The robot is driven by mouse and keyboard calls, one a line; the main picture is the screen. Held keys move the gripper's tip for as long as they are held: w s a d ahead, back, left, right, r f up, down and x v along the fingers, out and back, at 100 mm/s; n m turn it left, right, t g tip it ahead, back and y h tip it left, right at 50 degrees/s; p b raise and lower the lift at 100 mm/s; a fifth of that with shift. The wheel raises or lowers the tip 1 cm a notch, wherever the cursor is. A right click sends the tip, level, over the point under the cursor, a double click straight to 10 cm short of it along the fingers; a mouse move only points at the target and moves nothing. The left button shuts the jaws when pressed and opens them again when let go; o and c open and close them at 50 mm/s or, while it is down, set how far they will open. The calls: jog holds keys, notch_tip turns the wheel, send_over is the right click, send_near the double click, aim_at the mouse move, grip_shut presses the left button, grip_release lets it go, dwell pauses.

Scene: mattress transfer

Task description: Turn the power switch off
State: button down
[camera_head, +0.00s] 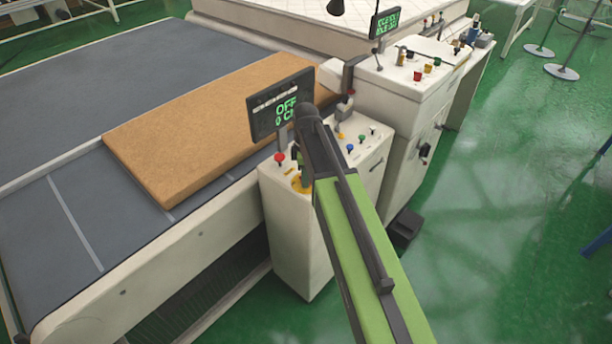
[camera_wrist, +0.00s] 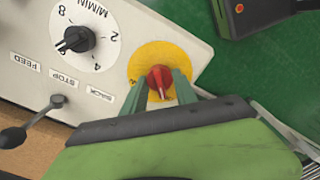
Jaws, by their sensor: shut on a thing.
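The power switch is a red rotary knob (camera_wrist: 160,80) on a round yellow plate (camera_wrist: 150,58), seen in the wrist view. My gripper (camera_wrist: 159,88) is shut on the red knob, with a green finger on each side of it. In the head view my green arm reaches down to the white control cabinet (camera_head: 295,238), and my gripper is mostly hidden behind the arm. Part of the yellow plate shows there beside the arm (camera_head: 300,184). A black display (camera_head: 280,103) above the cabinet reads "OFF" in green, with a partly hidden second line.
A black dial (camera_wrist: 78,39) and a small lever (camera_wrist: 56,101) are beside the switch. A brown mattress slab (camera_head: 210,125) lies on the grey conveyor (camera_head: 100,75). Green floor (camera_head: 490,220) is open at the right.

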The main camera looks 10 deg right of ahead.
jog(key=shift+w+d+n, duration=0.1)
jog(key=shift+d+n, duration=0.05)
jog(key=shift+n, duration=0.35)
jog(key=c, duration=1)
grip_release()
jog(key=shift+o, duration=0.2)
jog(key=shift+r, duration=0.15)
jog(key=shift+r+p, duration=0.25)
jog(key=shift+p, duration=0.2)
notch_tip(320, 180, up, 17)
jog(key=p, duration=1.6)
jog(key=shift+f+p, duration=0.15)
jog(key=shift+p, duration=0.15)
